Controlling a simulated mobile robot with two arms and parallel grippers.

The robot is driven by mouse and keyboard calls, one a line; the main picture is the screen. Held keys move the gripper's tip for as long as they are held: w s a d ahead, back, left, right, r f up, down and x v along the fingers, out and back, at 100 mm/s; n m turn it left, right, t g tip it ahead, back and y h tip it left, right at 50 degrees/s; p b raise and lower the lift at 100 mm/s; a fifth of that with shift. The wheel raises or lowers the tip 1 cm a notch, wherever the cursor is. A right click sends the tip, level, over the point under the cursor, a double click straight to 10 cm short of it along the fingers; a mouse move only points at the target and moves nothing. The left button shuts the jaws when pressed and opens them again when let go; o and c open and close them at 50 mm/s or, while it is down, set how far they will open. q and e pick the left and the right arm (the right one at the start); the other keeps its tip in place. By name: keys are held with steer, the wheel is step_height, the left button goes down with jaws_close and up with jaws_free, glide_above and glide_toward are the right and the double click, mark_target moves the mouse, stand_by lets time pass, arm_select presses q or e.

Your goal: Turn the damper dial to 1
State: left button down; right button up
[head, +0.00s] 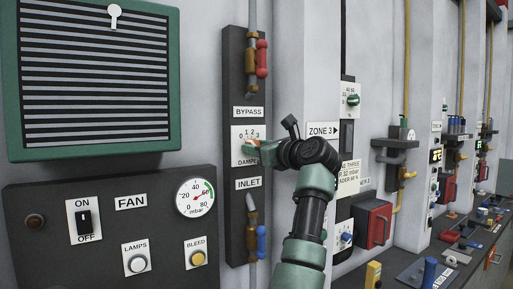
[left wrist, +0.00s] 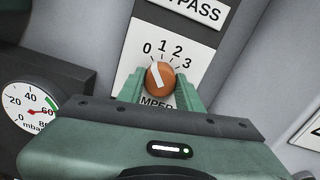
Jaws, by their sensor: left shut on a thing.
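The damper dial is an orange-brown round knob (left wrist: 160,78) with a white pointer line, on a white plate (left wrist: 134,62) marked 0, 1, 2, 3. In the left wrist view the pointer leans up and left, towards the 0. My left gripper (left wrist: 160,92) is shut on the knob, with one green finger on each side of it. In the head view my left gripper (head: 256,149) is at the damper plate (head: 237,132) and hides most of the knob. The lower part of the DAMPER label is partly covered. My right gripper is not in view.
A BYPASS valve with a red handle (head: 262,58) is above the dial, and an INLET valve with a blue handle (head: 262,240) is below. Left are a pressure gauge (head: 195,197) and the fan panel (head: 110,240). A ZONE 3 sign (head: 322,131) is right of my wrist.

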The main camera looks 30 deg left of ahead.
arm_select(q)
steer(key=shift+m+p, duration=0.5)
steer(key=shift+m, duration=1.9)
steer(key=c, duration=0.9)
jaws_free()
steer(key=shift+c, duration=0.2)
steer(key=b+v, duration=0.3)
steer(key=v, duration=0.5)
